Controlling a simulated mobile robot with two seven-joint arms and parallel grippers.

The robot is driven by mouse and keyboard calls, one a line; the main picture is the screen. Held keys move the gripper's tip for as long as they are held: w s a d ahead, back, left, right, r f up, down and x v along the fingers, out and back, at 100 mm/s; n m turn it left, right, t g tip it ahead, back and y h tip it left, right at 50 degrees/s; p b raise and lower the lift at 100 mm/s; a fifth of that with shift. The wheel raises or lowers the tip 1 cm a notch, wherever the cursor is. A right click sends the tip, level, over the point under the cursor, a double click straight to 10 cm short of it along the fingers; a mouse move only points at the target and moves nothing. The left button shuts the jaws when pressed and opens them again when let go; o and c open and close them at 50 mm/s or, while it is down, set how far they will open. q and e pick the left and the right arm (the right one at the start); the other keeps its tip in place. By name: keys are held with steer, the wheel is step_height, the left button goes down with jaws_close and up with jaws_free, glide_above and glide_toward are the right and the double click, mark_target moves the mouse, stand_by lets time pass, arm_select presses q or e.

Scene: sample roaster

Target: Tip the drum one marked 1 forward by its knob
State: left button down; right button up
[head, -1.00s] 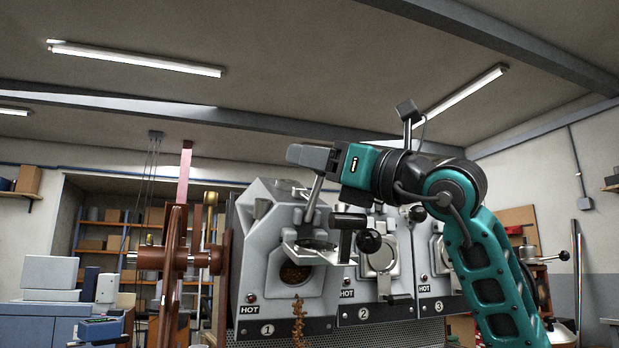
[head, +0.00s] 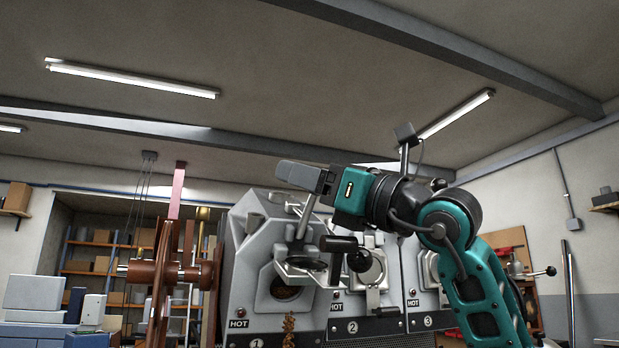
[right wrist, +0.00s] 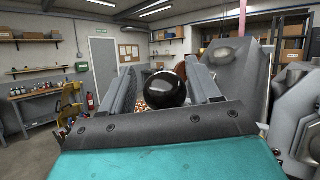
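The drum marked 1 (head: 240,280) stands at the left of the row in the head view. Its front opening is dark, with a brown stream of beans (head: 288,328) falling below it. My right gripper (head: 292,174) is above its front, over the upper end of a metal rod (head: 302,222). In the right wrist view a black ball knob (right wrist: 165,90) sits between the two fingers, which appear shut on it. In the head view the gripper hides that knob. My left gripper is not in view.
The drums marked 2 (head: 343,310) and 3 (head: 413,300) stand to the right, close together. A brown wheel (head: 161,290) stands to the left.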

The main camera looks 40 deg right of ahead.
steer(key=shift+o, duration=0.2)
steer(key=shift+s+d+f, duration=0.25)
steer(key=shift+s, duration=0.15)
arm_select(q)
steer(key=b, duration=0.1)
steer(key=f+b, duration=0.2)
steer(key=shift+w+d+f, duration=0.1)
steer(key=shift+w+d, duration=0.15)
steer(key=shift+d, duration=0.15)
arm_select(e)
steer(key=v, duration=1.1)
steer(key=shift+s+h, duration=0.3)
steer(key=shift+s, duration=0.1)
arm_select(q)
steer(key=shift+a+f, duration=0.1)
arm_select(e)
steer(key=shift+f, duration=0.1)
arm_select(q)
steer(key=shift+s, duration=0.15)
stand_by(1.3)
